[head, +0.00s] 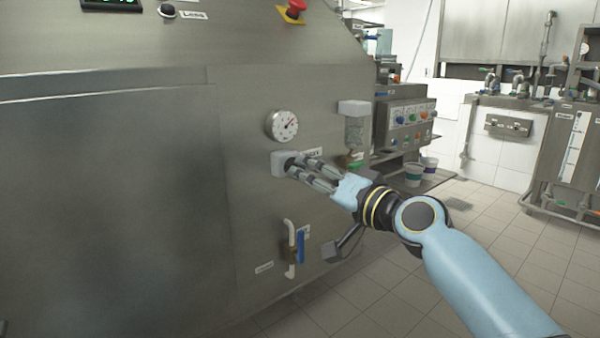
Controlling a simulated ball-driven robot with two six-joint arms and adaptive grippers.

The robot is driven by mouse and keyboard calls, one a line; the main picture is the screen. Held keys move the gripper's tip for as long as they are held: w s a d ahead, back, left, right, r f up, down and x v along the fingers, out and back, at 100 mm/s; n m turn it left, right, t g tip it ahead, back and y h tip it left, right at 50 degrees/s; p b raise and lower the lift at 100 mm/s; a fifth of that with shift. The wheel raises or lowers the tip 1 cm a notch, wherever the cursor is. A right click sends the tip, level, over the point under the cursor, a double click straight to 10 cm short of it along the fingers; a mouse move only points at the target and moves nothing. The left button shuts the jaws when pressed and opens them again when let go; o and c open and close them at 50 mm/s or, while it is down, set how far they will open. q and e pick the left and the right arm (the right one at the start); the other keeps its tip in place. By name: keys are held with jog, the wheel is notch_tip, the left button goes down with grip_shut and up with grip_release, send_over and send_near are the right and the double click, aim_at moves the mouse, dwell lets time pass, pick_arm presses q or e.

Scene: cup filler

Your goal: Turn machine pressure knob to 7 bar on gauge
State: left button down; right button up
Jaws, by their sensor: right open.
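The pressure gauge (282,126) is a round white dial on the steel machine front. Its needle shows, but the value is too small to read. Just below it is a pale grey block (278,164) with a dark knob (291,162) on its right side. My right gripper (294,168) is at the knob, its fingers pointing left and partly covering it. The fingers are open; I cannot tell whether they touch the knob. A label beside it is partly hidden by the fingers. My left gripper is out of view.
A clear-bodied filter unit (356,132) is to the right of the gauge. A red emergency button (294,10) is above. The tiled floor at the right is clear.

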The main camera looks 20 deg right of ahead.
jog(key=v, duration=0.7)
jog(key=shift+r, duration=0.1)
jog(key=s+d+f+g+h+p, duration=0.25)
jog(key=s+f, duration=0.35)
jog(key=f, duration=0.6)
jog(key=s+d+f+g+h+p, duration=0.1)
jog(key=s+f+g, duration=0.35)
jog(key=f, duration=0.75)
jog(key=s+d+f+g+h+p, duration=0.2)
jog(key=s+f, duration=0.6)
jog(key=f, duration=0.4)
jog(key=s+f+n+g, duration=0.1)
jog(key=s+f, duration=0.4)
jog(key=s, duration=0.6)
jog(key=s+d+f+n+g+h, duration=0.1)
jog(key=s+f+g, duration=0.3)
jog(key=s, duration=0.8)
jog(key=s+d+f+n+g+p, duration=0.1)
jog(key=s+f, duration=0.4)
jog(key=s, duration=0.7)
jog(key=shift+s+f+n+g+h, duration=0.25)
jog(key=shift+f+n+g+h, duration=0.15)
jog(key=shift+n+g, duration=0.55)
